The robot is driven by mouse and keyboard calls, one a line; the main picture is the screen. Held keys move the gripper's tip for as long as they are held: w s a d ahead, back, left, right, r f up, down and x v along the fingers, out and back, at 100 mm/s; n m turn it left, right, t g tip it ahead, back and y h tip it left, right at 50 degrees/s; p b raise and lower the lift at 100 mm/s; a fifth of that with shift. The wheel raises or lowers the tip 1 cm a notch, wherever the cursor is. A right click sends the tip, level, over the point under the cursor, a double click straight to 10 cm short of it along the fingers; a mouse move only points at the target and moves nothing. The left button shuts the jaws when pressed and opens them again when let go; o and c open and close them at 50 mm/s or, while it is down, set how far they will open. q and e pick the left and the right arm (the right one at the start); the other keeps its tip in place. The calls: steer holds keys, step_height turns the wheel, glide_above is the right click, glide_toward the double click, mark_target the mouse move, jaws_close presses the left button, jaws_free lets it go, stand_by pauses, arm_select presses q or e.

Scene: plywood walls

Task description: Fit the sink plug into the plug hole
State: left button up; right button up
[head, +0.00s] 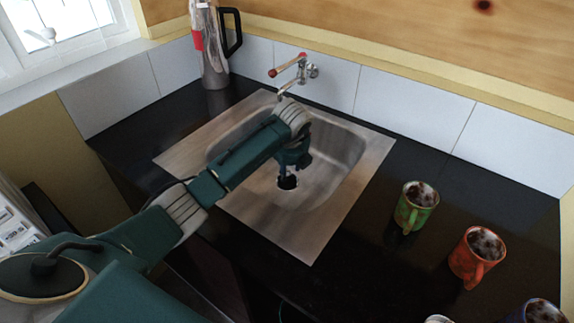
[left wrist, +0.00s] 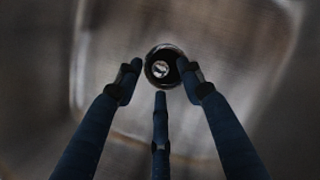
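My left gripper (head: 288,176) reaches down into the steel sink (head: 335,185), over its plug hole. In the left wrist view its three dark fingers (left wrist: 161,80) stand spread apart, and I see nothing clasped between them. Between and beyond the tips is a round black piece (left wrist: 153,58) with a shiny centre and a pale metal rim. It looks like the plug at the plug hole, but I cannot tell how deep it sits. In the head view the fingertips and the dark spot at the hole run together. My right gripper is not in view.
A tap (head: 291,70) with a red handle is on the wall behind the sink. A metal flask (head: 211,50) stands at the back left. A green mug (head: 414,207), a red mug (head: 476,256) and a blue mug (head: 538,312) stand on the black counter (head: 350,255) at right.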

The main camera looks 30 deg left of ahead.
arm_select(q)
steer(key=p+v, duration=0.5)
steer(key=v, duration=0.3)
steer(key=shift+r, duration=0.15)
